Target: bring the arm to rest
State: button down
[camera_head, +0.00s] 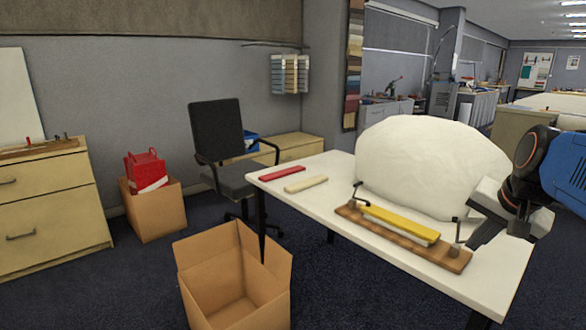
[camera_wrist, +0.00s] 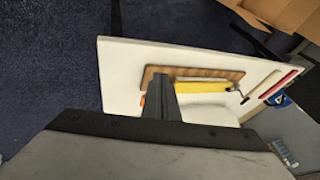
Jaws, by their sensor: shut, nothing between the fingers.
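My arm reaches in from the right edge of the head view. My gripper (camera_head: 474,243) hangs over the right end of the white table (camera_head: 335,168), close to the right end of a wooden board (camera_head: 400,240). In the wrist view my gripper (camera_wrist: 161,84) points over the table, with its fingers shut and nothing between them. The fingers hide part of the board (camera_wrist: 205,73) there. A yellow bar (camera_head: 402,222) lies on a pale strip on the board, between two dark upright fittings. I cannot tell whether my gripper touches the board.
A big white rounded lump (camera_head: 432,160) sits on the table behind the board. A red bar (camera_head: 282,174) and a cream bar (camera_head: 306,184) lie at the table's left end. An open cardboard box (camera_head: 205,285) and an office chair (camera_head: 217,130) stand left of the table.

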jog(key=s+a+f+n, duration=0.9)
jog(key=s+a+f, duration=0.3)
jog(key=shift+a+f+g+y, duration=0.15)
jog(key=shift+f+g+y, duration=0.15)
jog(key=shift+f+g, duration=0.1)
jog(key=shift+r, duration=0.15)
